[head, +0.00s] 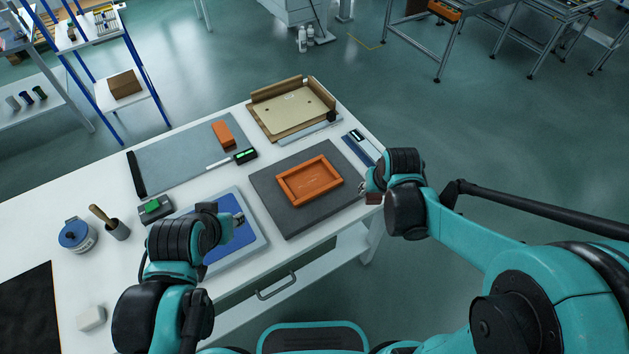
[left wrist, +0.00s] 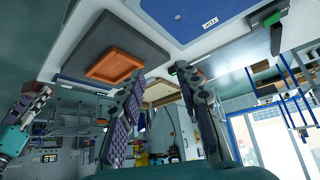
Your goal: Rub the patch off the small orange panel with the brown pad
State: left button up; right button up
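The small orange panel (head: 296,191) has a raised rim and lies on a dark grey mat (head: 275,205) near the table's right end. My right gripper (head: 368,188) is just right of the mat, apart from the panel. It appears shut on the brown pad (head: 374,199), which is partly hidden by the fingers. My left gripper (head: 238,218) is over the blue plate, left of the mat. Its fingers are apart and empty in the left wrist view (left wrist: 158,85).
A blue plate (head: 222,258) lies left of the mat. Behind are a grey sheet (head: 165,160) with an orange block (head: 223,134), a black-and-green device (head: 245,156) and a tan tray (head: 292,108).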

jog(key=shift+d+f, duration=0.3)
jog(key=shift+f, duration=0.05)
jog(key=shift+r, duration=0.1)
